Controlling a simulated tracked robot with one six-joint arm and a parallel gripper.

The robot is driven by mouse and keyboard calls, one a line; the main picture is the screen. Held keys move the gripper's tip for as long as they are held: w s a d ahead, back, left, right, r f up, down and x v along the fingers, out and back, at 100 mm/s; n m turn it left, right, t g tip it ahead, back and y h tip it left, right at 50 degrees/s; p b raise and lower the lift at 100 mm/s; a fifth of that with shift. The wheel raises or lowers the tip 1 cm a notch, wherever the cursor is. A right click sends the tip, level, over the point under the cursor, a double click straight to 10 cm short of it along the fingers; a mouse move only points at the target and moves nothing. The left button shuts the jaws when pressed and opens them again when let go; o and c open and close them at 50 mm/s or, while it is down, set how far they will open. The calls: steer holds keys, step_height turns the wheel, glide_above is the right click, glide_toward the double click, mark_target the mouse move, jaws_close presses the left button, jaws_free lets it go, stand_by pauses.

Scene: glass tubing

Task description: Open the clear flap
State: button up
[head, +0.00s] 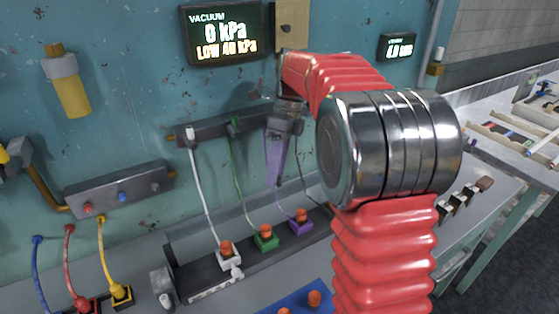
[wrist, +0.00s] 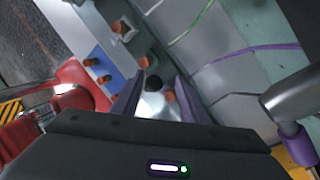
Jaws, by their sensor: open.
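A pale, partly see-through panel (head: 186,243), which looks like the clear flap, stands along the back of a dark long base (head: 205,288) at the foot of the wall. Its edges are faint, and I cannot tell how far it is open. My gripper (head: 278,183) hangs in front of the wall with purple fingers pointing down, above the purple plug and right of the green hose. In the wrist view my gripper (wrist: 158,98) has its fingers apart, with a bright pale surface between and beyond them. I see no contact with the flap.
White (head: 229,258), green (head: 266,238) and purple (head: 301,225) plugs with orange tops line the base, with hoses rising to a wall bar (head: 215,129). A blue block (head: 300,304) with orange pegs lies in front.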

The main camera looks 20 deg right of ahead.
steer(key=v, duration=1.3)
steer(key=shift+r, duration=0.3)
steer(key=shift+w+d, duration=0.1)
steer(key=shift+d, duration=0.05)
steer(key=shift+c, duration=1)
steer(key=shift+s+a+r+n, duration=0.1)
steer(key=shift+s+a+n, duration=0.15)
steer(key=shift+n, duration=0.15)
steer(key=shift+c, duration=1.4)
steer(key=s+a+n, duration=0.1)
steer(key=n, duration=0.1)
steer(key=s+a+n+t, duration=0.1)
steer(key=s+n, duration=0.1)
steer(key=s+a+n+t+h, duration=0.1)
steer(key=s+n, duration=0.1)
steer(key=shift+s+a+r, duration=0.2)
steer(key=shift+s+a, duration=0.05)
steer(key=shift+a, duration=0.15)
jaws_close()
steer(key=s+a+f+n+t+h, duration=0.1)
steer(key=s+a+f+n+t, duration=0.1)
steer(key=s+f+n, duration=0.5)
steer(key=s+a+f+n+t, duration=0.3)
steer(key=s+f+n, duration=0.4)
steer(key=s+n, duration=0.5)
steer(key=shift+s+a+f+t+h, duration=0.3)
steer(key=shift+s+h, duration=0.1)
